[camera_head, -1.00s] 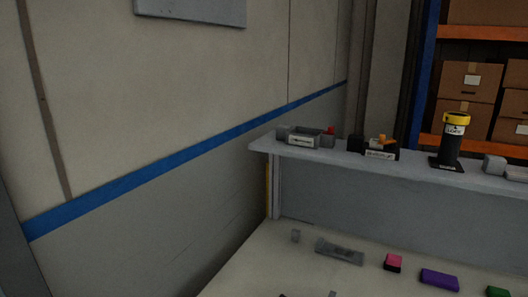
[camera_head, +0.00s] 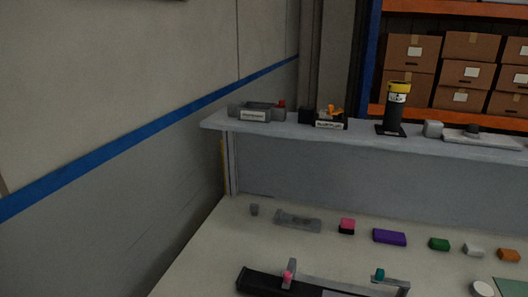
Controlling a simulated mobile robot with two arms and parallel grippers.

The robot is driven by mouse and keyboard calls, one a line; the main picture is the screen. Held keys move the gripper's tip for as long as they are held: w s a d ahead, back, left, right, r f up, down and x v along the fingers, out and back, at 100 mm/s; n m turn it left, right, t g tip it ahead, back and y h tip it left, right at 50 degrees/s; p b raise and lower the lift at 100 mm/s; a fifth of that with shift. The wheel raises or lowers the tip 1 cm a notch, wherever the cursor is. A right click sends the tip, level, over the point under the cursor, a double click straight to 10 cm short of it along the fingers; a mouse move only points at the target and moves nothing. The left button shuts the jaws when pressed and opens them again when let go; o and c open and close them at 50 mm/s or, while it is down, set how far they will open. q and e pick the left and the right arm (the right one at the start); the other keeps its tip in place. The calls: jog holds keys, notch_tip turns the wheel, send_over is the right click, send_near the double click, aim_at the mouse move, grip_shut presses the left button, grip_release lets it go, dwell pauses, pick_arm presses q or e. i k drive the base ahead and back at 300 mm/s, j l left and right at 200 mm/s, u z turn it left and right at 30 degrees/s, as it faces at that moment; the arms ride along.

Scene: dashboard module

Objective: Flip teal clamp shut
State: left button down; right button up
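A small teal clamp (camera_head: 380,275) stands on a grey bracket (camera_head: 396,283) near the bottom edge of the head view, right of centre. It is too small to tell whether its lever is up or down. A pink clamp (camera_head: 288,276) shows to its left, at the dark end of a long dashboard module (camera_head: 262,284) that the lower picture edge cuts off. Neither of my grippers is in view.
Several coloured blocks, among them a purple one (camera_head: 389,237) and a green one (camera_head: 439,244), lie in a row on the pale table (camera_head: 210,265). A raised shelf (camera_head: 345,136) behind carries fixtures and a black cylinder (camera_head: 393,112) with a yellow top. A wall is at left.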

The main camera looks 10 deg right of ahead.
aim_at(378, 277)
jog(key=z, duration=1.3)
